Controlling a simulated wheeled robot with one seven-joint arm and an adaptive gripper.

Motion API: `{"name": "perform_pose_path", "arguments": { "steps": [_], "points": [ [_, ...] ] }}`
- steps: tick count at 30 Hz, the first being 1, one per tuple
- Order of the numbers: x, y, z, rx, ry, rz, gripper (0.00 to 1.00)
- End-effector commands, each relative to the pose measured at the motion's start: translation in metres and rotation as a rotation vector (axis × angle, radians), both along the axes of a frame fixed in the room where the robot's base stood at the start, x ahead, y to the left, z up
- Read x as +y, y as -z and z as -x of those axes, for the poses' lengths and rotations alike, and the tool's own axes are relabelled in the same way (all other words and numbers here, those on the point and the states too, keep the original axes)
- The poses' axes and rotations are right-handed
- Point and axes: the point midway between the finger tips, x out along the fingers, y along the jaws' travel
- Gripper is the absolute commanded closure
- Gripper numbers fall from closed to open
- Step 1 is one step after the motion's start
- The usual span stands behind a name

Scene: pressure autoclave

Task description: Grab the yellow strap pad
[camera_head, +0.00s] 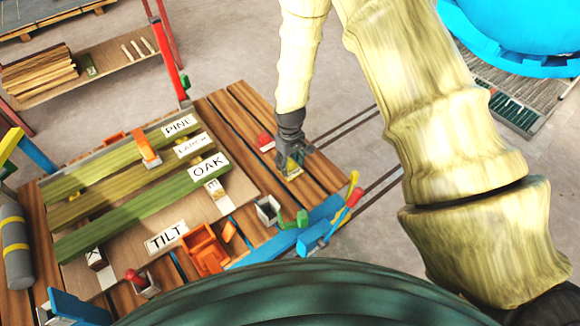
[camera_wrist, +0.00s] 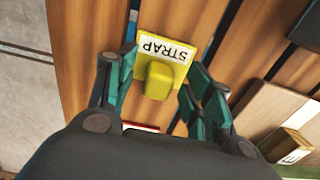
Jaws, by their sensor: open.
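The yellow strap pad (camera_wrist: 158,80) shows in the wrist view, lying on the wooden table. It has a raised yellow block and a white label reading STRAP, upside down in this view. My gripper (camera_wrist: 160,98) is open, with its teal fingers on either side of the pad's block in the picture. I cannot tell whether they touch it. In the head view my gripper (camera_head: 290,164) points down at the table's right part, and a small yellow piece of the pad (camera_head: 294,173) shows beneath it, mostly hidden by the fingers.
Green boards labelled PINE, LARCH and OAK (camera_head: 140,205) lie left of my gripper. A red block (camera_head: 265,142) sits close by. An orange bin (camera_head: 205,248), a TILT label (camera_head: 166,237) and a blue bar with a red-and-yellow handle (camera_head: 340,210) are nearer the front. A red post (camera_head: 170,55) stands behind.

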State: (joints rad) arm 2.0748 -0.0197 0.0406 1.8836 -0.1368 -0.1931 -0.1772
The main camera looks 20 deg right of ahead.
Motion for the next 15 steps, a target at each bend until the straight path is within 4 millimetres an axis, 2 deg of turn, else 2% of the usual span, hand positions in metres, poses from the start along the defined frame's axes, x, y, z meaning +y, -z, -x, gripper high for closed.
{"name": "perform_pose_path", "arguments": {
  "steps": [5, 13, 15],
  "points": [
    [0.0000, 0.0004, 0.0001, 0.000, 0.000, 0.000, 0.48],
    [0.0001, 0.0001, 0.0001, 0.000, 0.000, 0.000, 0.97],
    [0.0000, 0.0001, 0.0000, 0.000, 0.000, 0.000, 0.97]
  ]
}}
